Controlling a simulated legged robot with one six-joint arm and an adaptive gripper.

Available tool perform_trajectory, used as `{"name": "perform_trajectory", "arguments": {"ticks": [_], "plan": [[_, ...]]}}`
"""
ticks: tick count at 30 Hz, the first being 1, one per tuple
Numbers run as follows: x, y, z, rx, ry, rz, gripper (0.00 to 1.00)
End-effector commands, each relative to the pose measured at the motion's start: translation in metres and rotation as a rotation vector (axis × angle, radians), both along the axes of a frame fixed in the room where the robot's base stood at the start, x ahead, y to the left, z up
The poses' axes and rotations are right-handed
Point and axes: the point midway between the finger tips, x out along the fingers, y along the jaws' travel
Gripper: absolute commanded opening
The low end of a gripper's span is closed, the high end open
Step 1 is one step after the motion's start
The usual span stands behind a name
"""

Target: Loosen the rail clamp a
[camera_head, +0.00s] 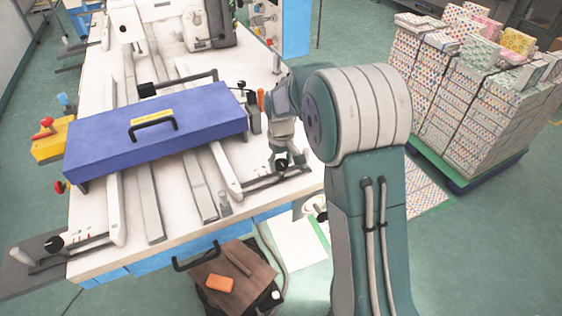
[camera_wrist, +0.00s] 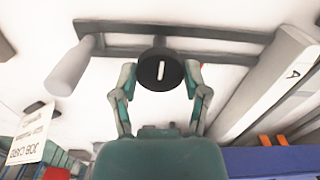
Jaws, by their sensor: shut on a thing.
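A round black clamp knob with a white line on its top (camera_wrist: 160,70) sits at a dark clamp bar (camera_wrist: 215,45) on the white table. The white line points nearly straight up in the wrist view. My gripper (camera_wrist: 161,74) is shut on the knob, one finger on each side. In the head view my gripper (camera_head: 283,158) reaches down at the table's right front corner, onto the clamp bar (camera_head: 262,181) at the end of a white rail (camera_head: 226,172). A similar black knob (camera_head: 54,243) sits on another clamp at the left front corner.
A blue cover with a black handle (camera_head: 200,121) lies across the rails left of my arm. A grey cylinder (camera_wrist: 75,65) stands beside the clamp bar. Stacked patterned boxes (camera_head: 470,110) stand at right.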

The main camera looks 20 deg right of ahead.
Motion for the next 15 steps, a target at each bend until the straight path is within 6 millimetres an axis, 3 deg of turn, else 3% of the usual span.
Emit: {"name": "perform_trajectory", "arguments": {"ticks": [15], "plan": [[-0.0002,0.0009,-0.0015,0.001,0.001,0.276,0.11]]}}
